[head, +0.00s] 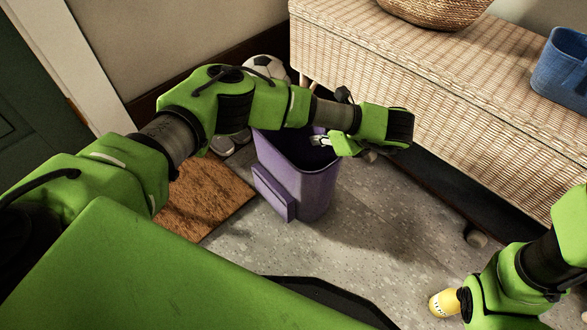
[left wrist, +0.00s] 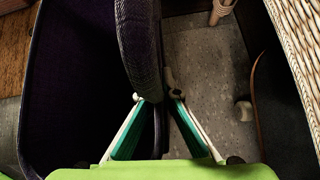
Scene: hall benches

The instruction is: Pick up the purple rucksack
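The purple rucksack (head: 315,190) stands upright on the floor, with an open dark top and a front pocket. My left gripper (head: 318,143) is at its upper rim, on the bench side. In the left wrist view, the fingers of my left gripper (left wrist: 157,96) point down on either side of a dark purple textured strip of the rucksack (left wrist: 138,45). The fingertips lie close against the strip, one on each side, and look closed on it. The dark inside of the rucksack shows at the left. My right arm enters at lower right in the head view; its gripper is not seen.
A wicker bench (head: 440,85) stands behind, bearing a basket (head: 435,10) and a blue container (head: 562,70). A football (head: 264,67), shoes (head: 225,143) and a brown doormat (head: 205,195) lie near the wall. A yellow object (head: 443,303) is by my right arm.

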